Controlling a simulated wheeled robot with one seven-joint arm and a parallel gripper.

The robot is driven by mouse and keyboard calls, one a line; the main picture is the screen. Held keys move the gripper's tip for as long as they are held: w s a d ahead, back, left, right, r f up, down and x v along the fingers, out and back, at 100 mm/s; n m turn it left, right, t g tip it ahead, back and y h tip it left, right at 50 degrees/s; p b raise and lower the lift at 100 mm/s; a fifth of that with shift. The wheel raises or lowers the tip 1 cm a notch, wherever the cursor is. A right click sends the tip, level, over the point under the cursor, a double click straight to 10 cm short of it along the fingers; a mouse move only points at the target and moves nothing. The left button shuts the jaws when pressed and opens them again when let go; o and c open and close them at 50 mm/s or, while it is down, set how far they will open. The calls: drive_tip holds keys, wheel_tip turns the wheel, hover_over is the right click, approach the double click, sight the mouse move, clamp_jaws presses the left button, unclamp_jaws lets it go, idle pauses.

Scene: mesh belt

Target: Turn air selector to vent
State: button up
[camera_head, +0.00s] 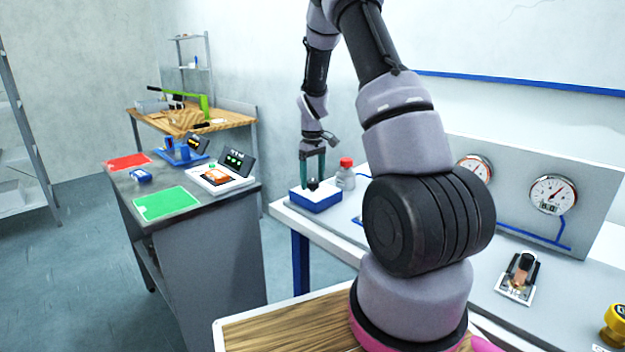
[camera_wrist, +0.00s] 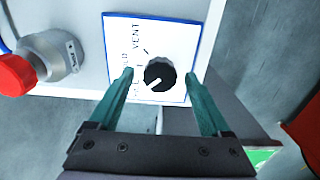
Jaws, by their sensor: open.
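The air selector is a black round knob (camera_wrist: 160,75) on a white panel (camera_wrist: 150,35) with a blue edge. In the wrist view the word VENT shows beside the knob; other lettering is partly hidden. The knob's white pointer mark points to the lower left, away from VENT. In the head view the selector is a blue and white box (camera_head: 318,200) on the near left end of the bench. My gripper (camera_wrist: 159,75) is open, with a green finger on each side of the knob in the picture. I cannot tell whether either finger touches it.
Gauges (camera_head: 553,194) stand on a panel farther right. A grey cabinet (camera_head: 200,245) stands left, across a floor gap.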

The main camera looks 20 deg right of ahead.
drive_tip(key=shift+f, duration=0.2)
drive_tip(key=shift+c, duration=0.4)
clamp_jaws()
